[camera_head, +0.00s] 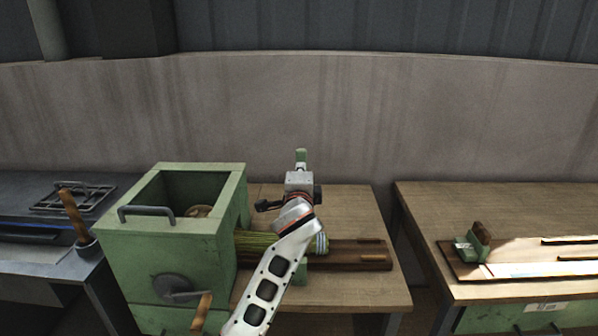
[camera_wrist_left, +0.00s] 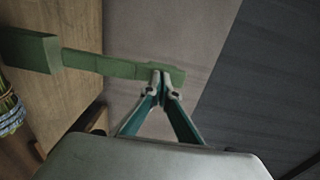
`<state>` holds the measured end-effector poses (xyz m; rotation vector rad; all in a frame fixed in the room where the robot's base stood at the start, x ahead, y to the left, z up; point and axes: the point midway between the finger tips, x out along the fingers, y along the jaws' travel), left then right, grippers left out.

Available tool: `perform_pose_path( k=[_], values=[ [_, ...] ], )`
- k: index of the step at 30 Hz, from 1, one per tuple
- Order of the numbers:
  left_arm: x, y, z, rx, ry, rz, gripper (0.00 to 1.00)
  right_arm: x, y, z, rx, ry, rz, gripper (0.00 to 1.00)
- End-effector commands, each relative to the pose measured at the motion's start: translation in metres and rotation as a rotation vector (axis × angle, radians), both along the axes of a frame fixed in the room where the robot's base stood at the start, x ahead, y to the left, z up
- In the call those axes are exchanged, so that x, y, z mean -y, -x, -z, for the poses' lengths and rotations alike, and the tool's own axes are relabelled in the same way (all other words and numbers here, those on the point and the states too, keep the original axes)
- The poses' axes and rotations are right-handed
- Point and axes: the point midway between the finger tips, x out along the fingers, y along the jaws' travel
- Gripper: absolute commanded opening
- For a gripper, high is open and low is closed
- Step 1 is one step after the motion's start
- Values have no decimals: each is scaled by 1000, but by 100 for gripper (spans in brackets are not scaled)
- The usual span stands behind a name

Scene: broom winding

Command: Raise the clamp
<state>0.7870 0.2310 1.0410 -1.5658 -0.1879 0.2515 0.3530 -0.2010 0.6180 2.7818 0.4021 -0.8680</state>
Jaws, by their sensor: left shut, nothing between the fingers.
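The clamp is a green bar whose top end (camera_head: 301,155) rises just above my left gripper (camera_head: 299,176) in the head view. In the left wrist view the green clamp (camera_wrist_left: 105,64) runs from a thicker block at the left to a flat end near the fingertips. My left gripper's fingertips (camera_wrist_left: 164,76) are shut together and overlap this end; I cannot tell whether they touch it. The clamp's lower part is mostly hidden behind my arm. The straw broom bundle (camera_head: 262,243) lies beside the green box machine. My right gripper is not in view.
The green box machine (camera_head: 190,215) with a crank (camera_head: 178,286) stands left of my left arm. A wooden board (camera_head: 345,257) lies on the workbench (camera_head: 355,210). A second bench (camera_head: 500,207) is at the right. A wall stands behind.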

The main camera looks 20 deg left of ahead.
Motion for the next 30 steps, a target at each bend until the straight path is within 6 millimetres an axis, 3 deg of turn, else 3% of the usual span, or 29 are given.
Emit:
perform_pose_path(
  k=[11,21,30],
  values=[
    [0,0,-1,0,0,0,0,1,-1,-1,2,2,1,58],
    [-6,-21,-5,1,-1,-1,0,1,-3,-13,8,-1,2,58],
    [-6,-21,-3,0,-1,0,0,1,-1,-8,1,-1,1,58]
  ],
)
